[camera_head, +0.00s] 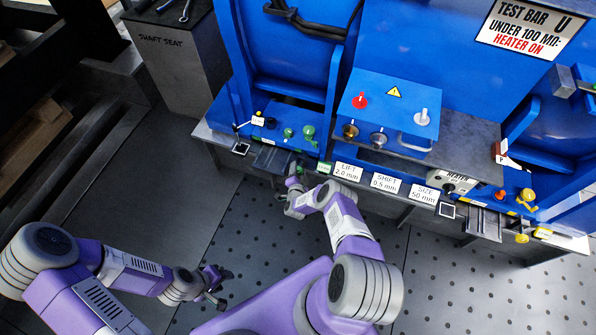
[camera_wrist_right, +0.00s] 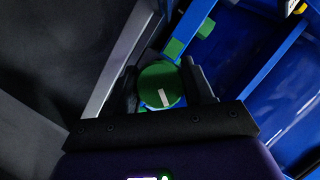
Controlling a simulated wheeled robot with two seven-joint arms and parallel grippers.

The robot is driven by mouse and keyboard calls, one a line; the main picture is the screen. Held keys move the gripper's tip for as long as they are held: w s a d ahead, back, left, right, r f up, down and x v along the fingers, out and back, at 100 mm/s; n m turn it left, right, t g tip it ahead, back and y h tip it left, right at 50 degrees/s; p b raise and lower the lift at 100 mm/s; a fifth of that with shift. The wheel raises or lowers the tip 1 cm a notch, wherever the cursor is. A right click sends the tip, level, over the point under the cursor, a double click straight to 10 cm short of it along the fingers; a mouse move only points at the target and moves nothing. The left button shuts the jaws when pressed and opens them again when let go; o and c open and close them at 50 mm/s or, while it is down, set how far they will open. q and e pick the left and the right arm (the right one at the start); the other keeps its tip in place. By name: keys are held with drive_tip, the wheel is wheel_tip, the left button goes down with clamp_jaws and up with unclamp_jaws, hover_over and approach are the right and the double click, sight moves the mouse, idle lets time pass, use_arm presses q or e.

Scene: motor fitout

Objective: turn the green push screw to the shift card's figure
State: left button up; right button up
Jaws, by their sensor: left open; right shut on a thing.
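The green push screw (camera_wrist_right: 160,84) is a round green knob with a white mark on its face, seen in the right wrist view. The mark is tilted slightly from upright. My right gripper (camera_wrist_right: 163,88) is shut on the knob, with dark fingers at both sides. In the head view, my right gripper (camera_head: 297,183) is at the bench's front edge and mostly hides the screw. The shift card (camera_head: 385,183) reads "SHIFT 0.5 mm". My left gripper (camera_head: 216,284) is open and empty, over the floor away from the bench.
The lift card (camera_head: 347,172) reads 2.0 mm and the size card (camera_head: 424,194) reads 50 mm. A blue box (camera_head: 390,103) with red and white knobs stands behind them. Green knobs (camera_head: 309,131) stand behind my right gripper. The dotted floor (camera_head: 440,280) in front is clear.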

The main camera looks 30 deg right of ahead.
sight(298, 173)
drive_tip(key=shift+m, duration=0.5)
drive_tip(key=shift+t, duration=0.3)
drive_tip(key=o, duration=1)
drive_tip(key=p+v, duration=0.3)
drive_tip(key=v, duration=0.3)
drive_tip(key=shift+s+a+r+p, duration=0.15)
drive_tip(key=shift+s+r+p, duration=0.1)
drive_tip(key=shift+p, duration=0.1)
drive_tip(key=shift+s+a, duration=0.25)
drive_tip(key=shift+s, duration=0.25)
